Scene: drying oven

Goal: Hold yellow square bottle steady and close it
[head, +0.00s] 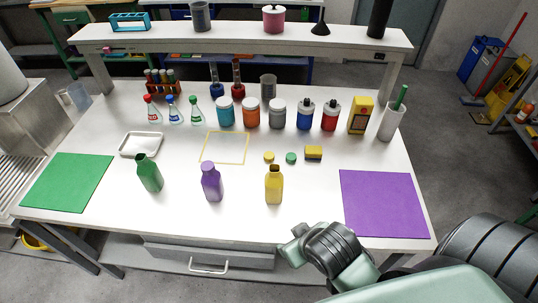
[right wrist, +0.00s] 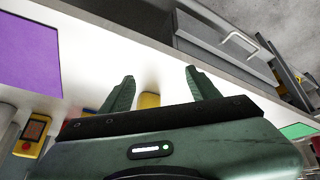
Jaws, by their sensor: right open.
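The yellow square bottle (head: 274,185) stands upright near the front of the table, right of the purple bottle (head: 211,182). A round yellow cap (head: 269,157) lies on the table just behind it, beside a green cap (head: 291,158). My right arm reaches in from the lower right, in front of the table edge near the yellow bottle. In the right wrist view my right gripper (right wrist: 160,75) is open, its fingers spread and nothing clamped. A yellow shape, probably the bottle, shows partly between the fingers, mostly hidden by the gripper body. My left gripper is not seen.
A green bottle (head: 149,173) stands at the left. A purple mat (head: 385,203) lies at the right, a green mat (head: 68,183) at the left. Jars and flasks line the back.

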